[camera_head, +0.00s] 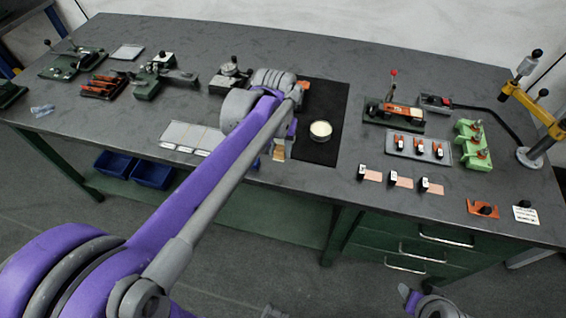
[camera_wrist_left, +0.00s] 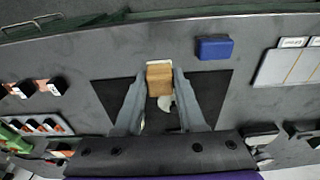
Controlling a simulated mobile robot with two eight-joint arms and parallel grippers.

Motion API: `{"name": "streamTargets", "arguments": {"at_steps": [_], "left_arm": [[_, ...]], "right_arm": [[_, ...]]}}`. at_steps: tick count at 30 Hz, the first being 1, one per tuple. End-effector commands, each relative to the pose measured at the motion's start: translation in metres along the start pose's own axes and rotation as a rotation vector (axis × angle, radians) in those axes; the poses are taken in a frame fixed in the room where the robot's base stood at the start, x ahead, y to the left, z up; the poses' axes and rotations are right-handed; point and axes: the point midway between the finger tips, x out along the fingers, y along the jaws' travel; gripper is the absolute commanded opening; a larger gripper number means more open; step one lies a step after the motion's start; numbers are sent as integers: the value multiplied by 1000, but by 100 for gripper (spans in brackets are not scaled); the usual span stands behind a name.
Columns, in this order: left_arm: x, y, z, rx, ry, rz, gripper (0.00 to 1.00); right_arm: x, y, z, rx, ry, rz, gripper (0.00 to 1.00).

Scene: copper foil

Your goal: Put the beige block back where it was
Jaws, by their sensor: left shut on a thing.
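The beige block (camera_wrist_left: 160,79) is between the fingertips of my left gripper (camera_wrist_left: 159,75), which is shut on it. In the head view the block (camera_head: 279,153) shows below the wrist, near the table's front edge. The black mat (camera_head: 322,92) lies under and beside the gripper. A white round dish (camera_head: 321,130) stands on the mat, and part of it shows behind the block in the wrist view. A small white piece shows just past the block there. I cannot tell whether the block touches the surface.
A blue block-like thing (camera_wrist_left: 214,47) lies near the table edge, mostly hidden by my arm in the head view. A pale sectioned board (camera_head: 191,137) lies left of the mat. A grey tray (camera_head: 418,148) with switches and labelled tags stands right. A yellow arm stand (camera_head: 532,104) is far right.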

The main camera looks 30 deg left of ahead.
Motion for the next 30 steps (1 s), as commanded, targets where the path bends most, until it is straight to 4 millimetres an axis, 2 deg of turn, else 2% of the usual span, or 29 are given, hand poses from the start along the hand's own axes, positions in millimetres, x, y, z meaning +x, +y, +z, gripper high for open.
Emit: {"name": "streamTargets", "arguments": {"at_steps": [3, 8, 15, 28, 29, 30], "left_arm": [[20, 0, 2, 0, 0, 0, 0], [34, 0, 4, 0, 0, 0, 0], [66, 0, 8, 1, 0, 0, 0], [73, 0, 9, 0, 0, 0, 0], [72, 0, 9, 0, 0, 0, 44], [72, 0, 9, 0, 0, 0, 51]], "right_arm": [[2, 0, 2, 0, -1, 0, 50], [3, 0, 3, 0, -2, 0, 50], [6, 0, 5, 0, -3, 0, 50], [9, 0, 7, 0, -4, 0, 50], [8, 0, 6, 0, -4, 0, 50], [8, 0, 6, 0, -4, 0, 50]]}}
